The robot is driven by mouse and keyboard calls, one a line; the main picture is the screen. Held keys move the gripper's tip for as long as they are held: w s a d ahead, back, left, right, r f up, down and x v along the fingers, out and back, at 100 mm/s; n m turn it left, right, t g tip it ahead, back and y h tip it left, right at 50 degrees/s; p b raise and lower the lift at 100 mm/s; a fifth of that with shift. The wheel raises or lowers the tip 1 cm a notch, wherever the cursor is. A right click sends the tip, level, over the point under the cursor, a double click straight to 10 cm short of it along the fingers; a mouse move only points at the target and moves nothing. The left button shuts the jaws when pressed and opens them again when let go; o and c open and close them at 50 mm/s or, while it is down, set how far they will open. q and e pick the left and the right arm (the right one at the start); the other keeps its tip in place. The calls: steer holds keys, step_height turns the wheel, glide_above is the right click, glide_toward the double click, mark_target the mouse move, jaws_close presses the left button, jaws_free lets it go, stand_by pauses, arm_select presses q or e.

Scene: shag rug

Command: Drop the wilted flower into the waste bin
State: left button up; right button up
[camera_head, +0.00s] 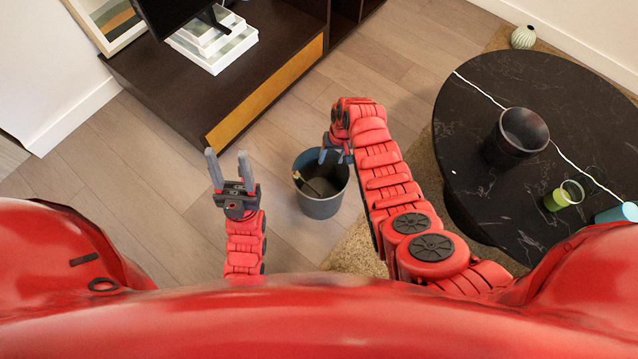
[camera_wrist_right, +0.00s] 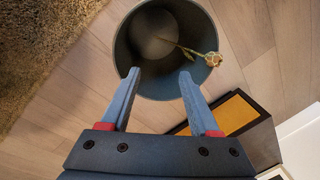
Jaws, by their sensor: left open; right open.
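The waste bin (camera_head: 321,206) is a grey open-topped bin standing on the wood floor between my two arms. The wilted flower (camera_head: 297,175) lies tilted inside the bin, its head at the rim. In the right wrist view, the flower (camera_wrist_right: 212,59) has a pale head at the bin's rim and a thin stem reaching inward across the bin (camera_wrist_right: 124,50). My right gripper (camera_head: 336,155) is open and empty at the bin's far rim; its fingers (camera_wrist_right: 158,80) show apart over the bin. My left gripper (camera_head: 228,168) is open and empty, left of the bin.
A round black table (camera_head: 470,130) stands at the right, bearing a dark pot (camera_head: 522,133), a green cup (camera_head: 567,195) and a blue cup (camera_head: 617,213). A dark cabinet (camera_head: 180,85) stands behind the bin. A shag rug (camera_head: 357,254) lies under the table. Floor is clear left of the bin.

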step_height(320, 180, up, 15)
steer(key=d+p, duration=0.2)
steer(key=shift+w+d, duration=0.15)
steer(key=shift+w, duration=0.05)
stand_by(0.4)
